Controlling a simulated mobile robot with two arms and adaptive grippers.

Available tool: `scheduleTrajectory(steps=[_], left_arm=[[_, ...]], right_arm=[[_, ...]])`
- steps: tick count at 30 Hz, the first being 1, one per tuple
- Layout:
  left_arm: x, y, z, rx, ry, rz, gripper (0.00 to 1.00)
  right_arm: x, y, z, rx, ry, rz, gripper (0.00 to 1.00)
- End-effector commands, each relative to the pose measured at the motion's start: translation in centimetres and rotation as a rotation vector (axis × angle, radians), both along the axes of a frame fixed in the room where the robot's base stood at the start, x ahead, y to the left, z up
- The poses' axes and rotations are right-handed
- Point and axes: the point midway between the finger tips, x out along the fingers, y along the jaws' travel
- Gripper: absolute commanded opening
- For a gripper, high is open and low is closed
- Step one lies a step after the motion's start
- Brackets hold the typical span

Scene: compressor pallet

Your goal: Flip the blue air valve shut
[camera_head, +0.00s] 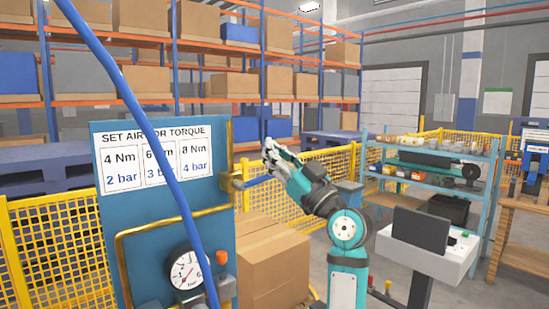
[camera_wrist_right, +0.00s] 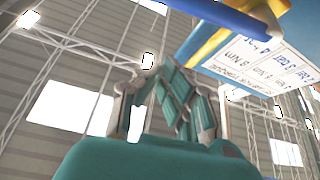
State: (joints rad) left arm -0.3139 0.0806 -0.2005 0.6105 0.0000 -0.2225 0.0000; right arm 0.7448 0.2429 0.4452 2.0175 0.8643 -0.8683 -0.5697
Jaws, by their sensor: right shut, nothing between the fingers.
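The air valve is a brass body (camera_head: 237,183) on the right edge of the blue panel. Its blue handle (camera_head: 259,181) sticks out to the right, roughly level, across the pipe's line. My right gripper (camera_head: 270,150) is shut and empty, close above and to the right of the handle. I cannot tell whether they touch. In the right wrist view my shut fingers (camera_wrist_right: 172,100) point up, with blue and yellow parts above right; which of them belongs to the valve is unclear. My left gripper is out of view.
The blue panel (camera_head: 112,217) carries a torque sign (camera_head: 152,159), brass piping and a pressure gauge (camera_head: 186,270). A blue hose (camera_head: 140,110) crosses in front. Cardboard boxes (camera_head: 275,265) stand below the valve. A yellow fence (camera_head: 327,168) runs behind.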

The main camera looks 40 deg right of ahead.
Motion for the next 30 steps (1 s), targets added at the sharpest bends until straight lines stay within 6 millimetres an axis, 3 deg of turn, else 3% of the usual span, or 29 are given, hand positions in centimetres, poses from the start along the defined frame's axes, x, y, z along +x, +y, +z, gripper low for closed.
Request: scheduleTrajectory(steps=[3,6,21,30], left_arm=[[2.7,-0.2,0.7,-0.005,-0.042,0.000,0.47],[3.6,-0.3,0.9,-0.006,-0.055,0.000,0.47],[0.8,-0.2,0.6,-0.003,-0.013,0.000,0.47],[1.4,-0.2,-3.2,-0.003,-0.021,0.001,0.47]], right_arm=[[0.4,-0.3,-2.3,0.004,0.006,0.000,0.00],[0.5,-0.4,-3.3,0.002,0.003,0.000,0.00],[0.6,-0.5,-4.3,-0.001,0.002,-0.001,0.00],[0.8,-0.9,-6.3,-0.006,0.003,-0.004,0.00]])
